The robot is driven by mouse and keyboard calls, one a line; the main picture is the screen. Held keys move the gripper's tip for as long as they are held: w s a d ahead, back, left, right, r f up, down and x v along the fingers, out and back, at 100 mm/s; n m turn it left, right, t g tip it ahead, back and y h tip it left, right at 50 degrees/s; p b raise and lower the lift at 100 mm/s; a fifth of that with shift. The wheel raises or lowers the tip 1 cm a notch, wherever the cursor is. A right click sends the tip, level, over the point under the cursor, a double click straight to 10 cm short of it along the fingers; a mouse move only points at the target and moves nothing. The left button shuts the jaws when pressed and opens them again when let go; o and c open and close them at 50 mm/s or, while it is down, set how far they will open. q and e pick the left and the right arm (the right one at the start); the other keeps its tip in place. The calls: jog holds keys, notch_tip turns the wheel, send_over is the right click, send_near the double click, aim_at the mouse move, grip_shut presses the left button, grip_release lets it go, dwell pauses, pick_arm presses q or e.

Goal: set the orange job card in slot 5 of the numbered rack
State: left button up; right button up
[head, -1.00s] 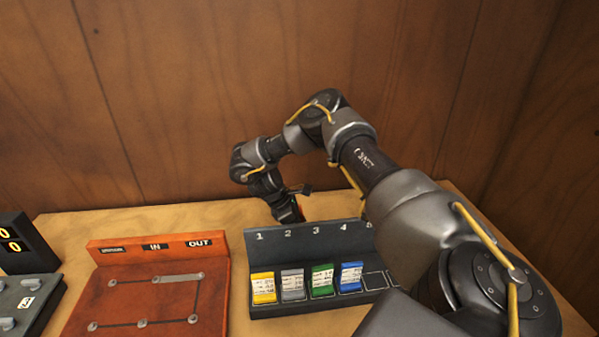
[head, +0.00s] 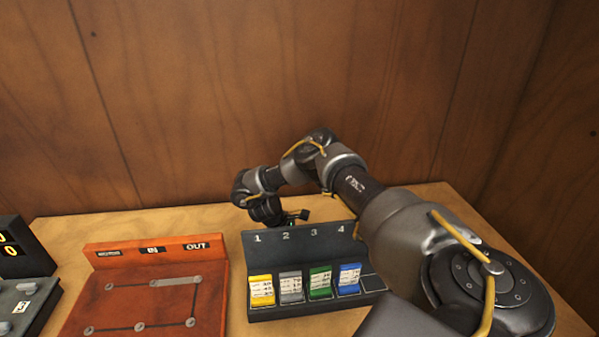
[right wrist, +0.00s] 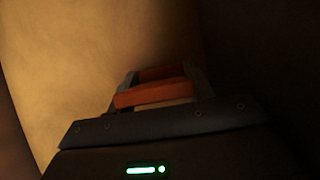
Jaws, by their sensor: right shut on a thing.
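The numbered rack (head: 262,257) stands on the table, with yellow, grey, green and blue cards in slots 1 to 4. Slot 5 (head: 372,283) shows partly as an empty square right of the blue card (head: 348,279). My right arm hides its number. In the right wrist view my right gripper (right wrist: 163,82) is shut on the orange job card (right wrist: 150,95). In the head view the right wrist is low behind the rack's back panel, near numbers 1 and 2, and the fingertips and card are hidden. My left gripper is not in view.
A red-brown board (head: 150,300) marked IN and OUT lies left of the rack. A dark box with yellow digits (head: 8,243) and a grey panel (head: 22,305) are at the far left. The wooden wall (head: 200,100) rises close behind.

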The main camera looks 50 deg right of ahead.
jog(key=o, duration=1)
jog(key=shift+f, duration=0.15)
